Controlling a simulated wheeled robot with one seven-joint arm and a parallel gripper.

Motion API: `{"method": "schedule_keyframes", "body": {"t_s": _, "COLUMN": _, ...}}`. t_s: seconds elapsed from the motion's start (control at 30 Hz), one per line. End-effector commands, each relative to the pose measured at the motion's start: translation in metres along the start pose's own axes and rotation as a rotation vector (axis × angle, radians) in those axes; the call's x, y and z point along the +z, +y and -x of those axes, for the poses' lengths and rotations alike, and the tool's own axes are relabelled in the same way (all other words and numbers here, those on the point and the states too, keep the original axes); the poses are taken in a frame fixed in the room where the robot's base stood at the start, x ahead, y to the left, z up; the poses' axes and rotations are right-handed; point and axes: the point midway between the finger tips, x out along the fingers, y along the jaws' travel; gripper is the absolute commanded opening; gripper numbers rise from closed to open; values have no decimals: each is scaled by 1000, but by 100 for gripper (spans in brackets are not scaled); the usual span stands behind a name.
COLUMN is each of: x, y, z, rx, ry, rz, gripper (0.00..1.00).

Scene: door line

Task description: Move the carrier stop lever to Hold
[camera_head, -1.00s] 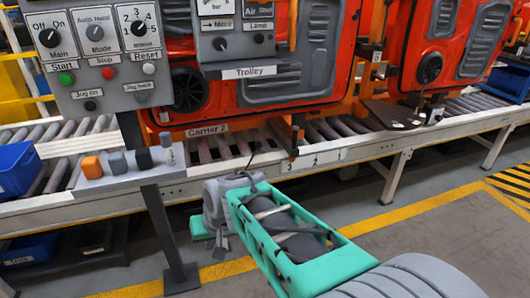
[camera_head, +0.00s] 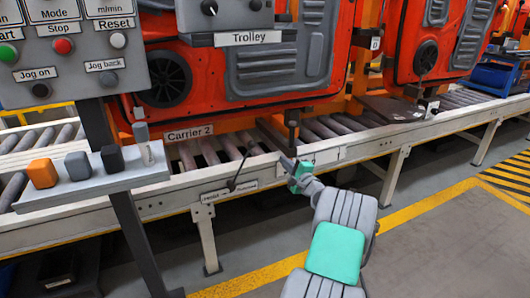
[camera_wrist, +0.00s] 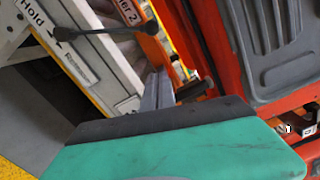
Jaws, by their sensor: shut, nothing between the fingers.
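The carrier stop lever (camera_head: 238,172) is a thin black rod with a dark knob on the conveyor's front rail. In the head view it leans to the right, toward the right-hand word of its label (camera_head: 229,191). In the wrist view the lever (camera_wrist: 105,31) crosses the top, and its label reads Hold at upper left, with a second, blurred word at the other end. My gripper (camera_head: 284,162) is shut and empty, just right of the lever at the rail. In the wrist view its grey fingers (camera_wrist: 156,92) point toward the rail, apart from the lever.
The conveyor rail (camera_head: 100,205) runs across the view. An orange carrier door marked Carrier 2 (camera_head: 190,132) hangs behind it. A control panel (camera_head: 75,60) and a small shelf with blocks (camera_head: 90,185) stand at left. Floor is free in front on the right.

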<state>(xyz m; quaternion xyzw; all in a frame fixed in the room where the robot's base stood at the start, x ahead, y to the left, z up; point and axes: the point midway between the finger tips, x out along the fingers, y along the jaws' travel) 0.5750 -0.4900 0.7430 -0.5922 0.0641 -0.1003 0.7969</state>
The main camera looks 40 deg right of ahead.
Motion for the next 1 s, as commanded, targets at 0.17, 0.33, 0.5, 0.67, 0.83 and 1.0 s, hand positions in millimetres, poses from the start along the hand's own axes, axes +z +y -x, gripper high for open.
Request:
{"method": "schedule_keyframes", "body": {"t_s": 0.17, "x": 2, "y": 3, "z": -23, "rx": 1, "ry": -5, "rz": 3, "gripper": 0}}
{"method": "schedule_keyframes", "body": {"t_s": 0.33, "x": 1, "y": 4, "z": -60, "rx": 2, "ry": -5, "rz": 4, "gripper": 0}}
{"method": "schedule_keyframes", "body": {"t_s": 0.5, "x": 2, "y": 5, "z": -97, "rx": 2, "ry": -5, "rz": 4, "gripper": 0}}
{"method": "schedule_keyframes", "body": {"t_s": 0.67, "x": 27, "y": 2, "z": -106, "rx": 2, "ry": -5, "rz": 2, "gripper": 0}}
{"method": "schedule_keyframes", "body": {"t_s": 0.83, "x": 39, "y": 1, "z": -109, "rx": 2, "ry": -2, "rz": 3, "gripper": 0}}
{"method": "schedule_keyframes", "body": {"t_s": 1.0, "x": 40, "y": 1, "z": -109, "rx": 2, "ry": -2, "rz": 3, "gripper": 0}}
